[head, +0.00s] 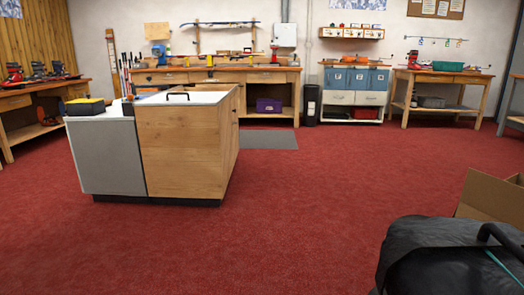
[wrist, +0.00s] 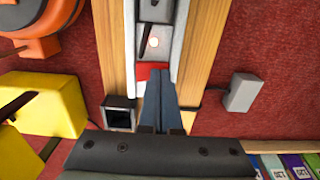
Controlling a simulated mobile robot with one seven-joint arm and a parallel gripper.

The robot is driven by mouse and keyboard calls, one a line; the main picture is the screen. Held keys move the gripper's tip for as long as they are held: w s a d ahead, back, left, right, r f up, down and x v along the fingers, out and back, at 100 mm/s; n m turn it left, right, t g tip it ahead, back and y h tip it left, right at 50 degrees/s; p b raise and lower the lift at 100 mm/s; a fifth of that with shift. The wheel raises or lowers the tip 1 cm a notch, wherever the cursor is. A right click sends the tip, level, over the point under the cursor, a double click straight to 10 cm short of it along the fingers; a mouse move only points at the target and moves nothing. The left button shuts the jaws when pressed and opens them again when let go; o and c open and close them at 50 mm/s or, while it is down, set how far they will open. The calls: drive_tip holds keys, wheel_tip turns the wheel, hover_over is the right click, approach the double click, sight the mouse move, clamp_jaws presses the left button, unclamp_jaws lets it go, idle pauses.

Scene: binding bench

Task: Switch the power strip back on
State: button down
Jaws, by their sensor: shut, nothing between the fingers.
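The power strip (wrist: 174,40) shows in the wrist view as a narrow pale strip running up the top middle, on a wooden surface. It has a grey inset with a small glowing spot and a dark slanted mark. A red piece (wrist: 146,72), which looks like its switch, sits at the strip's lower end. My gripper (wrist: 160,76) is shut and empty, with its fingertips at the right part of the red piece. I cannot tell whether they touch it. The fingers hide part of the red piece and strip. I cannot make out the strip or my gripper in the head view.
In the wrist view, yellow blocks (wrist: 52,105) and an orange round thing (wrist: 40,30) lie left, and a grey box (wrist: 243,93) right. In the head view, a wood-sided counter (head: 185,145) stands left of centre, a black bag (head: 440,258) lower right. Red floor between is clear.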

drive_tip(key=shift+r, duration=0.15)
wheel_tip(320, 180, up, 7)
drive_tip(key=p, duration=0.7)
drive_tip(key=shift+p, duration=0.4)
